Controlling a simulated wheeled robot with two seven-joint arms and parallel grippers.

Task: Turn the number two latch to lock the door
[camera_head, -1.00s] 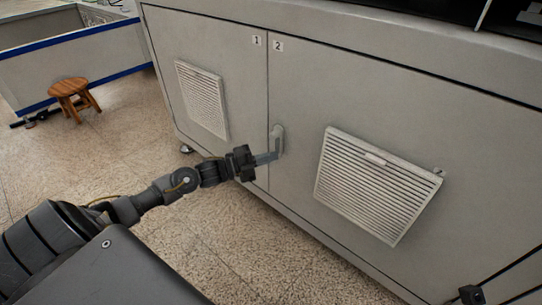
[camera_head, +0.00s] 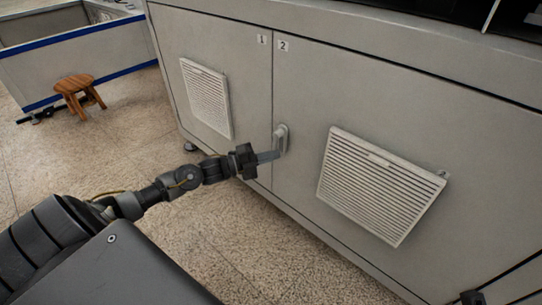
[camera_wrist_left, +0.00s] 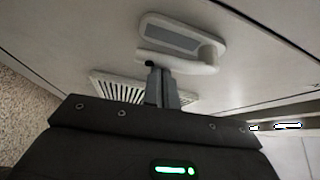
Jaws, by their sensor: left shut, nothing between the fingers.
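The latch (camera_head: 281,138) is a light grey handle on a mount, on the cabinet front near the seam beside door two (camera_head: 292,110). The number two label (camera_head: 283,45) is above it. My left gripper (camera_head: 270,156) is shut and empty, its fingertips close beside the lower part of the handle. In the left wrist view the latch handle (camera_wrist_left: 190,65) lies along its mount, and the shut fingers (camera_wrist_left: 158,75) reach up to its near side; I cannot tell if they touch. A small dark part at the lower right edge of the head view may be my right gripper, mostly cut off.
Vent grilles are on door one (camera_head: 207,98) and door two (camera_head: 380,185), the latter right of the latch. A wooden stool (camera_head: 79,92) stands at the far left by a blue-edged enclosure. The floor before the cabinet is clear.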

